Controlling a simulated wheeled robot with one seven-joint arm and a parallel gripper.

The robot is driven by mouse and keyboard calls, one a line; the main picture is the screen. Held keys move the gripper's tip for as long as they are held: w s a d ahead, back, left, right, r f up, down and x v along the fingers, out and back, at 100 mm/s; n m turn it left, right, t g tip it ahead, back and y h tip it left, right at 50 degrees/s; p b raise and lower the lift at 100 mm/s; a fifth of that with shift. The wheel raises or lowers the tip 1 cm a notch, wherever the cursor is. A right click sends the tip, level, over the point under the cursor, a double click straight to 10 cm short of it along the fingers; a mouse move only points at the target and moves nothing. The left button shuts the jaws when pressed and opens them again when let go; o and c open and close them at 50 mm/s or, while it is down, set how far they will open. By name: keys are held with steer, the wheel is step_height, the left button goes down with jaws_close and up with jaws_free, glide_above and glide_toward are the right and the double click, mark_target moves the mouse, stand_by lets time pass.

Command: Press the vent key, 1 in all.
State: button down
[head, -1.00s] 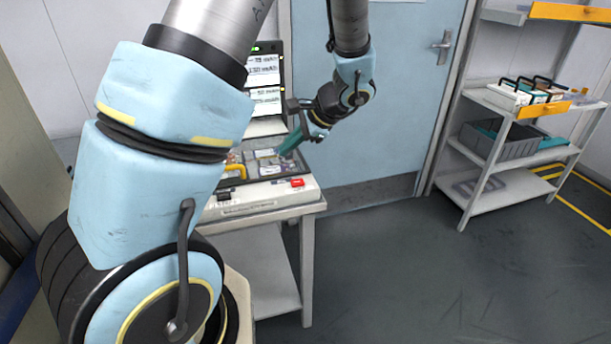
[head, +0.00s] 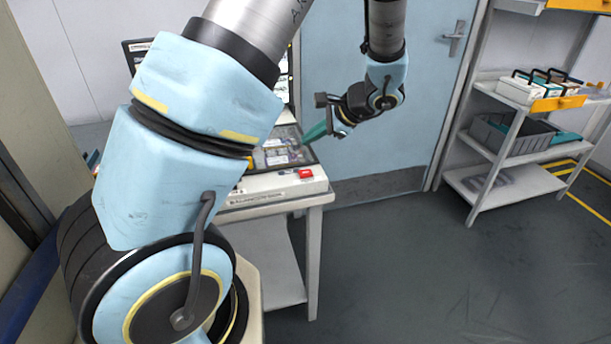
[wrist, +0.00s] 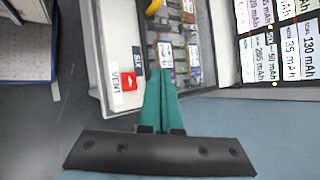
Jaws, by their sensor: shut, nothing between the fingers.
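The red vent key (head: 305,173) sits on the white front panel of the bench unit, at its right end. In the wrist view the red key (wrist: 129,82) lies beside a label reading VENT, left of my fingers. My gripper (head: 313,134) has teal fingers, shut and empty, pointing down toward the unit. In the wrist view the closed fingers (wrist: 160,80) reach over the edge of the cell tray, apart from the key. A black key (wrist: 138,57) is farther along the panel; my arm hides the panel's left part in the head view.
The tray (head: 262,160) holds several pouch cells behind the panel. A yellow handle (wrist: 153,7) rises at its far end in the wrist view. A screen (wrist: 280,45) stands along one side. A shelf rack (head: 500,140) is at right, with open floor before it.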

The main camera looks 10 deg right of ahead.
mark_target(310, 173)
step_height(310, 173, down, 7)
steer(key=b, duration=0.4)
stand_by(1.9)
steer(key=shift+f+b, duration=0.35)
steer(key=shift+b, duration=0.25)
steer(key=shift+f+b, duration=0.35)
steer(key=shift+f, duration=0.1)
stand_by(0.3)
steer(key=shift+r, duration=0.15)
steer(key=shift+r+p, duration=0.6)
steer(key=shift+r, duration=0.15)
steer(key=shift+r+p, duration=1.85)
steer(key=shift+r, duration=0.7)
